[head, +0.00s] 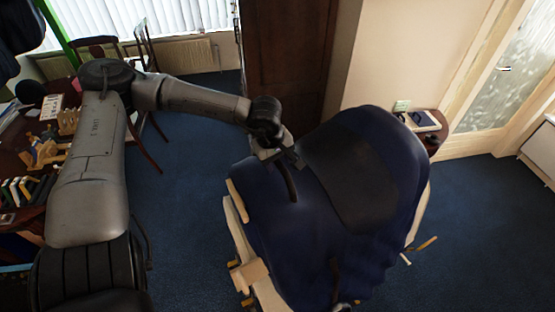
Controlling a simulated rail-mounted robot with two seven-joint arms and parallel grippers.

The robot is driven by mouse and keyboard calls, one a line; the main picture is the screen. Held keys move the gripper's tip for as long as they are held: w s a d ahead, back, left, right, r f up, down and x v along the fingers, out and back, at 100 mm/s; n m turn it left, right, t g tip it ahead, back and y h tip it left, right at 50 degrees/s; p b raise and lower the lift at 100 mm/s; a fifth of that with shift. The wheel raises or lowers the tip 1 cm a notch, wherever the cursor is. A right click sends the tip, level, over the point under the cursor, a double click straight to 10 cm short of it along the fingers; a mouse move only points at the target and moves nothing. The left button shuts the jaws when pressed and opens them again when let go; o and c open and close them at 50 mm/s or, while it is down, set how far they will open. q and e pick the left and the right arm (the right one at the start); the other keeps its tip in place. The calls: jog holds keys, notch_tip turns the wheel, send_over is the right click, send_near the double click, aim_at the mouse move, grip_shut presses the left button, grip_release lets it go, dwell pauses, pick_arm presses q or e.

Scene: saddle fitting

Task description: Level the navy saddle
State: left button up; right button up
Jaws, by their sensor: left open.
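The navy saddle (290,240) is a large dark blue form with a black panel (350,175) across its upper part. It lies over a pale wooden stand (238,225), and its top looks slanted in the head view. My left gripper (288,178) is at the saddle's upper left side, beside the black panel. Its jaws are open; a dark finger or strap hangs down there over the blue surface. I cannot tell whether the gripper touches the saddle. My right gripper is not in view.
A small round side table (435,130) with books stands behind the saddle at right. A cluttered desk (25,170) and chairs (145,45) are at left. A dark brown door (285,60) stands behind. Blue carpet (190,220) is clear left of the stand.

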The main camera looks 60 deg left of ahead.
pick_arm(q)
jog(key=shift+c, duration=0.4)
grip_shut()
jog(key=b, duration=0.1)
jog(key=d+b, duration=0.1)
jog(key=b, duration=0.1)
jog(key=shift+d+f, duration=0.2)
jog(key=shift+f, duration=0.05)
jog(key=shift+d+r+y+b, duration=0.15)
jog(key=shift+y+b, duration=0.15)
jog(key=shift+b, duration=0.25)
jog(key=shift+d+r, duration=0.1)
jog(key=shift+r, duration=0.05)
jog(key=shift+o, duration=0.4)
grip_release()
jog(key=shift+r, duration=0.15)
